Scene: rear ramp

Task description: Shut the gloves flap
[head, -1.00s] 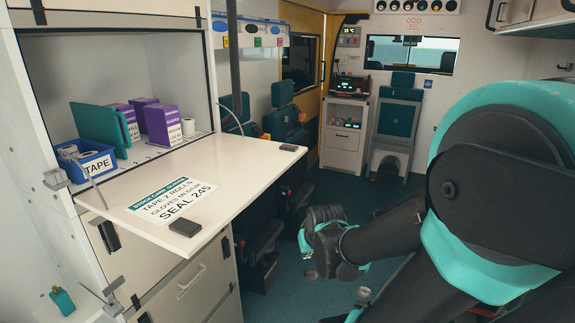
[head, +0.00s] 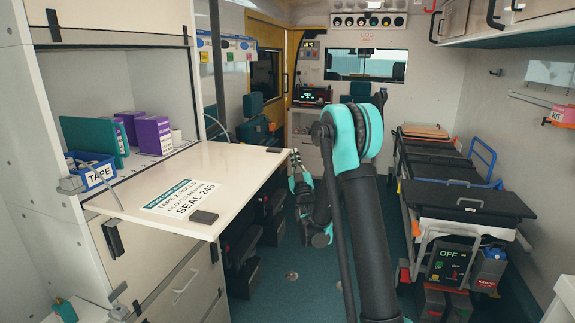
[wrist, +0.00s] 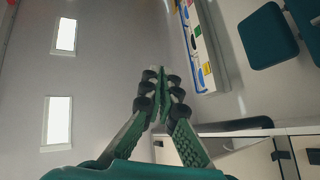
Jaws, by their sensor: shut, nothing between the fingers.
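The gloves flap (head: 240,160) is the white panel at the left in the head view. It hangs open, lying roughly level in front of the cupboard, with a printed label reading TAPE, GLOVES MEDIUM, SEAL 245 (head: 184,197). Two dark catches sit near its outer corners. My gripper (head: 294,154) is just beyond the flap's right outer edge, pointing up, apparently apart from it. In the wrist view the fingers (wrist: 160,76) are shut together with nothing between them. I cannot tell surely whether the flap shows there.
The open cupboard holds purple glove boxes (head: 153,135), a teal panel (head: 95,141) and a blue TAPE bin (head: 96,172). A stretcher (head: 459,199) stands at the right. The teal floor (head: 290,285) between is fairly clear. A thin dark upright stands over the flap.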

